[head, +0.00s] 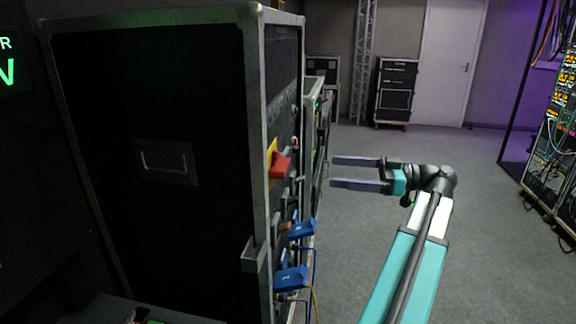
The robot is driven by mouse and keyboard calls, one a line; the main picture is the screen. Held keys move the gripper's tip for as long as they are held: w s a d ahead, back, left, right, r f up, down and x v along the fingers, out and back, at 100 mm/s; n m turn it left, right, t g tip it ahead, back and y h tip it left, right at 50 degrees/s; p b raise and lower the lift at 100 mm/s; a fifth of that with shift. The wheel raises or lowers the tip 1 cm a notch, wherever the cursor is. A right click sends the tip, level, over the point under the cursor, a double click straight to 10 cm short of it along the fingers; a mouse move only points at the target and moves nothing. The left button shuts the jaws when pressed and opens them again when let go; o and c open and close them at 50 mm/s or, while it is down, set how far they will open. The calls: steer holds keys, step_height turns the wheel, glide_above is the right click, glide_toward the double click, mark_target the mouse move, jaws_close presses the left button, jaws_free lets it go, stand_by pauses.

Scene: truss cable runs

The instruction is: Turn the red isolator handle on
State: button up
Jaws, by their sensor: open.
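The red isolator handle (281,165) sticks out from a yellow plate (271,158) on the front panel of the large black flight-case rack at the left. The panel is seen nearly edge-on, so the handle's on or off position cannot be told. My gripper (333,172) is open and empty. Its two fingers point left toward the rack front, to the right of the handle in the picture and apart from it.
The black rack (160,100) has metal edges. Blue connectors (292,277) with hanging cables jut out below the handle. More racks (395,90) and a truss (363,60) stand at the back. A cabled rack (555,150) is at the right. The grey floor between is clear.

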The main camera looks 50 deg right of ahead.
mark_target(288, 167)
steer(key=shift+w+a, duration=0.1)
steer(key=shift+w, duration=0.05)
steer(key=shift+p+x, duration=1.3)
steer(key=shift+x, duration=5.45)
steer(key=c, duration=1.1)
